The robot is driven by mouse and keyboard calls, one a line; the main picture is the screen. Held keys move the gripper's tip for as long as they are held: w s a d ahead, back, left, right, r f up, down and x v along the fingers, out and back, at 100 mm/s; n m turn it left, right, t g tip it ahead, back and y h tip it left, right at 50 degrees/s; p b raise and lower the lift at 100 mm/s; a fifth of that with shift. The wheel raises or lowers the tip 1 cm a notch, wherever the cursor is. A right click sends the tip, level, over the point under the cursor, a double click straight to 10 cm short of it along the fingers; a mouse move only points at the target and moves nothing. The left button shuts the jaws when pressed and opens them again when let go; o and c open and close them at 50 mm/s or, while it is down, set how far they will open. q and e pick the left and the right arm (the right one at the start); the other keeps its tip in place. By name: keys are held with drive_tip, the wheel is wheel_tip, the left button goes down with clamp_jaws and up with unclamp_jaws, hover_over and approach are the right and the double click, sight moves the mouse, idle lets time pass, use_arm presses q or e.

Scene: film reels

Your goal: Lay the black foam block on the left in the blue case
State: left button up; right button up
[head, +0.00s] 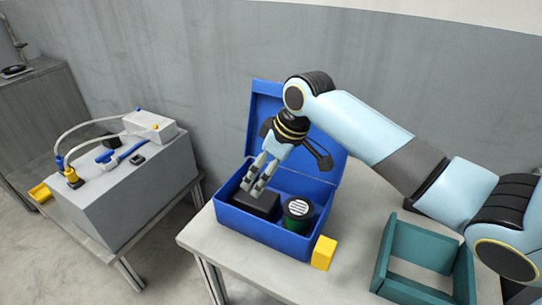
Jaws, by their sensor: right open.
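The blue case (262,232) stands on the table with its lid raised at the back. The black foam block (262,204) lies inside it, in the left part. A dark round container with a striped white top (298,209) is in the right part of the case. My right gripper (254,187) reaches down into the case from above, and its fingertips are at the block's left and upper side. It is open. I cannot tell whether the fingers touch the block. My left gripper is out of view.
A yellow block (323,253) stands beside the case's front right corner. A teal open tray (422,246) is at the right of the table. A separate grey bench (130,195) with a white box (150,125) and cables is at the left, across a gap.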

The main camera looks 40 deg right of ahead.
drive_tip(key=shift+v, duration=1.95)
